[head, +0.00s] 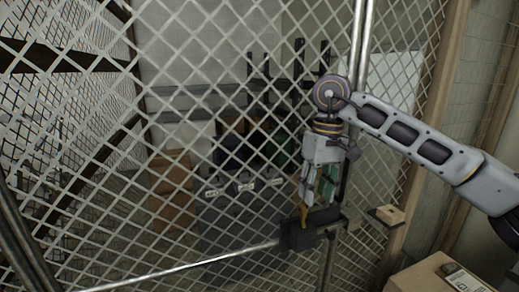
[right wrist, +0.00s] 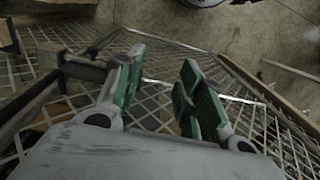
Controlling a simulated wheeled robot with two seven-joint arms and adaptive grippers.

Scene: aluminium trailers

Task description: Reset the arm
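My right arm comes in from the right in the head view, and its gripper (head: 318,192) points down in front of a wire mesh gate (head: 215,130). The fingers have green pads. They sit just above or beside a dark latch (head: 302,236) on the gate's frame; I cannot tell whether they touch it. In the right wrist view the gripper (right wrist: 160,68) is open, with a clear gap between the pads and nothing held. A dark bar (right wrist: 84,70), seemingly part of the latch, lies close to the left finger there. My left gripper is not in view.
Behind the mesh stand a cardboard box (head: 172,190), dark crates (head: 240,222) and a green object (head: 283,147). A wooden post (head: 436,105) stands right of the gate. A cardboard box (head: 430,276) with a label sits at the lower right, close below my arm.

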